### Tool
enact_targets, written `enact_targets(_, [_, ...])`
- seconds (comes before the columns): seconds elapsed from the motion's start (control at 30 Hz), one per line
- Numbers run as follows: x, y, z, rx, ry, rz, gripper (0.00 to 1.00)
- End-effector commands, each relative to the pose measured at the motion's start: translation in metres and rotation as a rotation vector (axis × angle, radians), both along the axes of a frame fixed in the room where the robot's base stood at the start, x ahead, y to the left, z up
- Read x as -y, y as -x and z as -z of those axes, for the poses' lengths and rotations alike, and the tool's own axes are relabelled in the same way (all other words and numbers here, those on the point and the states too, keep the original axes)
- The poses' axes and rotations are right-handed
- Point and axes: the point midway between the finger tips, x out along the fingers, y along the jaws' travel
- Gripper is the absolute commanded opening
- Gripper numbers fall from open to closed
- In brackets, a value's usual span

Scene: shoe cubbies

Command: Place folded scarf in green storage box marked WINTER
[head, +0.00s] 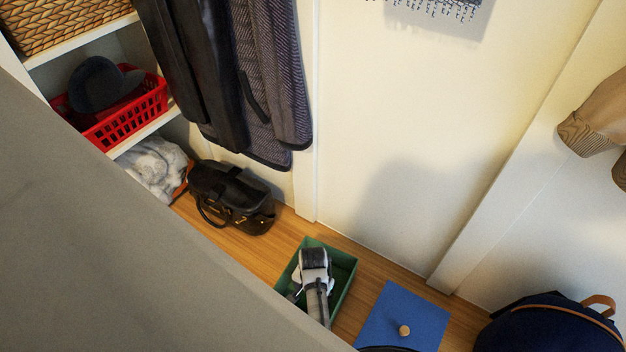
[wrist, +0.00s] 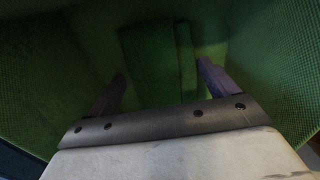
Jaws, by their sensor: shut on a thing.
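The green storage box (head: 346,270) stands open on the wooden floor in the head view. Its WINTER marking cannot be made out. My gripper (head: 314,262) reaches down into the box, and its fingertips are hidden there. In the wrist view the green box walls (wrist: 275,60) surround my gripper (wrist: 160,72). A folded dark green cloth, seemingly the scarf (wrist: 150,55), lies between the two fingers. My gripper is shut on it inside the box. Whether the scarf touches the box floor cannot be told.
A blue box or lid with a wooden knob (head: 385,310) is right of the green box. A dark backpack (head: 550,328) is farther right. A black handbag (head: 232,195) stands at the upper left. Coats (head: 230,70) hang above it. A red basket (head: 135,115) sits on a shelf.

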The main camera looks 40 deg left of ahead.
Motion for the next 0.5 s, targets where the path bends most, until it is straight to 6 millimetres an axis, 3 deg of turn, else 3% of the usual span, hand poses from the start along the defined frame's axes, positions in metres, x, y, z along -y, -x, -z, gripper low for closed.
enact_targets(0.37, [0.0001,-0.0003,0.0045,0.0,0.0,0.001,0.63])
enact_targets(0.4, [-0.0001,-0.0004,0.0044,0.001,0.0,0.001,0.88])
enact_targets(0.5, [-0.0001,-0.0004,0.0041,0.001,0.0,0.001,1.0])
